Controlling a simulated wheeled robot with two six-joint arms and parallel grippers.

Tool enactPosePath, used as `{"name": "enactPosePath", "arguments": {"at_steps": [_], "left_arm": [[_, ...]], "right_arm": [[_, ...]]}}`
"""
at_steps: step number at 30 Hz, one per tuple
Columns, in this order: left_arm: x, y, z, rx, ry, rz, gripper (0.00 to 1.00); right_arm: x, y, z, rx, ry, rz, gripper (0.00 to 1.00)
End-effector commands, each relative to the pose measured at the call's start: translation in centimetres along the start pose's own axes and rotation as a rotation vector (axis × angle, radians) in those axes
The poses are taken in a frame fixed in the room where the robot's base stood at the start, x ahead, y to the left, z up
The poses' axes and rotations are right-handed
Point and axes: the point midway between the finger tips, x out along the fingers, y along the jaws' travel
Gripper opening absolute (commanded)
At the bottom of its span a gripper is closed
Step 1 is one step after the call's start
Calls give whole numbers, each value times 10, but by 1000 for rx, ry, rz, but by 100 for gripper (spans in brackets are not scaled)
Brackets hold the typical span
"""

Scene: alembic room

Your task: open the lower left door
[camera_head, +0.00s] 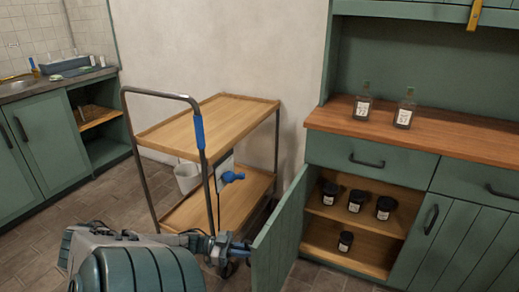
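The green lower left door (278,242) of the right-hand cabinet stands swung wide open, out from the cabinet front. The compartment behind it is exposed, with a wooden middle shelf (340,217) and several dark jars (356,201) inside. My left arm comes in from the bottom left. My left gripper (238,250) is at the free edge of the door, on its left side. The door hides the fingertips, so I cannot tell whether they touch or hold anything. The door's handle is not visible. My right gripper is out of view.
A wooden cart (213,124) with a metal frame stands close behind my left gripper and the door. Two bottles (404,108) stand on the cabinet's wooden counter (455,132). A closed lower door (460,250) is at right. Tiled floor (60,208) is free at left.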

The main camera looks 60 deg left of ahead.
Motion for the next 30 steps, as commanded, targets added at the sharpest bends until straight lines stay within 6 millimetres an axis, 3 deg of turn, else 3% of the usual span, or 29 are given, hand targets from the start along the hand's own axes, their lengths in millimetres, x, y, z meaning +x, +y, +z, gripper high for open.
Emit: {"name": "enactPosePath", "arguments": {"at_steps": [15,16,18,30], "left_arm": [[-8,-5,-1,3,0,-4,0],[-8,-5,-1,3,1,-4,14],[-8,-4,-1,2,1,-3,27],[-16,-4,0,0,-2,-2,27]], "right_arm": [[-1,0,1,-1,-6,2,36],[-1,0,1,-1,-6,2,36],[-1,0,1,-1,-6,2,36],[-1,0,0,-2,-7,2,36]]}}
